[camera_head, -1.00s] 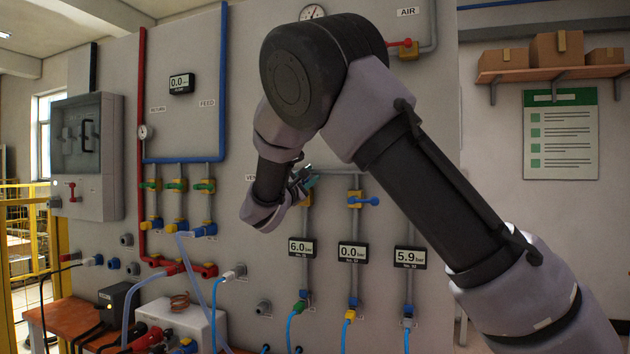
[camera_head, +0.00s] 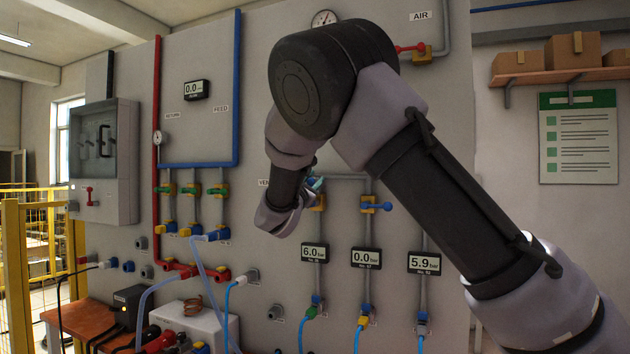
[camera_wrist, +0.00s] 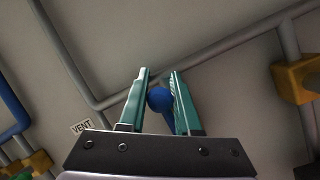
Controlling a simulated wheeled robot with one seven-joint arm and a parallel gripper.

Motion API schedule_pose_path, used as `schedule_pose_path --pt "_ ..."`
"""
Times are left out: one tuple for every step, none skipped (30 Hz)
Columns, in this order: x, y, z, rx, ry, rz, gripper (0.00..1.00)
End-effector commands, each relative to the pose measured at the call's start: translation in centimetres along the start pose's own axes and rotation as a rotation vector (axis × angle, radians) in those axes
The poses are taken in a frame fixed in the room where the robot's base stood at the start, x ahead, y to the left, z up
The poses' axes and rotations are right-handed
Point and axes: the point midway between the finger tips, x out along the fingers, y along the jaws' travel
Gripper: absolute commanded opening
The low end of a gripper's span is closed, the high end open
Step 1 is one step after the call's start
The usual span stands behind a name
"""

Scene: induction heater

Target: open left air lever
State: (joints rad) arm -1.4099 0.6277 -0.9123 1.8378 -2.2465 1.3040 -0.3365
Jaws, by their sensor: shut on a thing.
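The left air valve (camera_head: 319,204) is a yellow block on the left drop pipe, partly covered by my wrist in the head view. Its lever has a round blue knob (camera_wrist: 159,99), which shows between the green fingers in the wrist view, with a short blue stem running down. My gripper (camera_wrist: 160,80) is shut on this lever. In the head view my gripper (camera_head: 315,184) is at the valve, just above the yellow block, and the lever is hardly visible there.
The middle air valve (camera_head: 368,205) has a blue lever pointing right, above a 0.0 bar display (camera_head: 366,258). The right display (camera_head: 424,262) reads 5.9 bar. A horizontal pipe (camera_head: 345,176) runs close by. A red-handled valve (camera_head: 422,51) is at upper right.

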Motion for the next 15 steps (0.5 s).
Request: schedule_pose_path --pt "-0.17 0.12 -0.21 -0.002 0.005 0.003 0.0" --pt "-0.17 0.12 -0.21 -0.002 0.005 0.004 0.0" --pt "-0.17 0.12 -0.21 -0.002 0.005 0.004 0.0" --pt "-0.17 0.12 -0.21 -0.002 0.005 0.004 0.0" --pt "-0.17 0.12 -0.21 -0.002 0.005 0.004 0.0" --pt "-0.17 0.12 -0.21 -0.002 0.005 0.004 0.47" --pt "-0.16 0.12 -0.2 -0.002 0.005 0.003 0.59" --pt "-0.15 0.11 -0.18 -0.002 0.004 0.003 0.61" --pt "-0.13 0.1 -0.16 -0.001 0.004 0.003 0.61" --pt "-0.12 0.09 -0.15 -0.001 0.004 0.003 0.61" --pt "-0.11 0.08 -0.13 -0.001 0.003 0.002 0.61" --pt "-0.1 0.07 -0.12 -0.001 0.003 0.002 0.61" --pt "-0.09 0.07 -0.11 -0.001 0.003 0.002 0.61" --pt "-0.08 0.06 -0.1 -0.001 0.003 0.002 0.61" --pt "-0.07 0.06 -0.09 -0.001 0.002 0.002 0.61"
